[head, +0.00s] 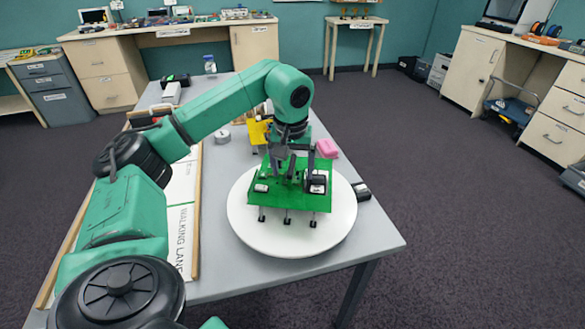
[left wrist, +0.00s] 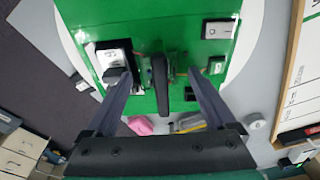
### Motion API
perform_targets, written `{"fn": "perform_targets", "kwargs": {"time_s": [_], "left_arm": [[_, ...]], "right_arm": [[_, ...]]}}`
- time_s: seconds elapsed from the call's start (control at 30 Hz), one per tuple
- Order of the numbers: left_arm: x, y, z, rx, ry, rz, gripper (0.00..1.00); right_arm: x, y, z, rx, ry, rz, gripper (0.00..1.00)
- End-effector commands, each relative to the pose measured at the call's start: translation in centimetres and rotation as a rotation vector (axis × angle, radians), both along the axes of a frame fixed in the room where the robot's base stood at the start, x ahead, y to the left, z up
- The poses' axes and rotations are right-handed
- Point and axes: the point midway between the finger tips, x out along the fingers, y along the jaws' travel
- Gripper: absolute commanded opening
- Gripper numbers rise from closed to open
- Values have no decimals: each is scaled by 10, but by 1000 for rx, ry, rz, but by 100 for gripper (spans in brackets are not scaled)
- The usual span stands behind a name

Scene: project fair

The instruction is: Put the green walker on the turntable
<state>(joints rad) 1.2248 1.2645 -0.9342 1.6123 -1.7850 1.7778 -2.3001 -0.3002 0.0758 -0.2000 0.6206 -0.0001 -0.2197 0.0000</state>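The green walker (head: 289,199) is a flat green plate on thin legs with dark feet, with small boxes and a dark upright part on top. It is over the white round turntable (head: 250,230), and its visible front feet appear to rest on the disc. My left gripper (head: 291,164) is just above the plate, pointing down. In the left wrist view, its two fingers (left wrist: 160,78) are spread on either side of the dark upright part (left wrist: 160,88), with gaps visible on both sides. The walker's rear legs are hidden. My right gripper is not in view.
Behind the turntable are a yellow object (head: 257,132) and a pink block (head: 327,148). A small dark item (head: 361,191) lies by the disc's right edge. A white walking-lane board (head: 183,220) runs along the left. The grey table's front right corner (head: 385,240) is clear.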

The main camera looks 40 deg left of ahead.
Motion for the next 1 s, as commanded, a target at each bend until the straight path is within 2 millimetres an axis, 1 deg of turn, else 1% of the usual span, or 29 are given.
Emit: {"fn": "perform_targets", "kwargs": {"time_s": [0.07, 0.17, 0.27, 0.3, 0.37, 0.4, 0.47, 0.5, 0.53, 0.63, 1.0], "left_arm": [[0, 0, 4, 0, -1, 0, 90], [-1, -2, 17, -1, -3, 0, 90], [-4, -4, 43, -2, -6, -2, 90], [-5, -5, 55, -1, -7, -2, 90], [-7, -6, 73, -1, -7, -3, 90], [-9, -7, 85, -2, -6, -2, 90], [-11, -8, 99, -2, -5, -1, 90], [-12, -8, 112, 0, -4, 0, 90], [-13, -9, 117, 1, -3, 1, 90], [-15, -10, 123, 0, -1, 1, 90], [-15, -10, 121, -1, -1, 0, 90]], "right_arm": [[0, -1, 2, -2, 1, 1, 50], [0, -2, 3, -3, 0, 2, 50], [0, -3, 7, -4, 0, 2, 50], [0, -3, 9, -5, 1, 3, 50], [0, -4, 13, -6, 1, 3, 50], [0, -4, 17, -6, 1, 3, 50], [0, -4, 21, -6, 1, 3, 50], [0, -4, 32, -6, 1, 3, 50], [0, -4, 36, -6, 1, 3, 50], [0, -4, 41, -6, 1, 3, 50], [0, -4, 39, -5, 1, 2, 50]]}}
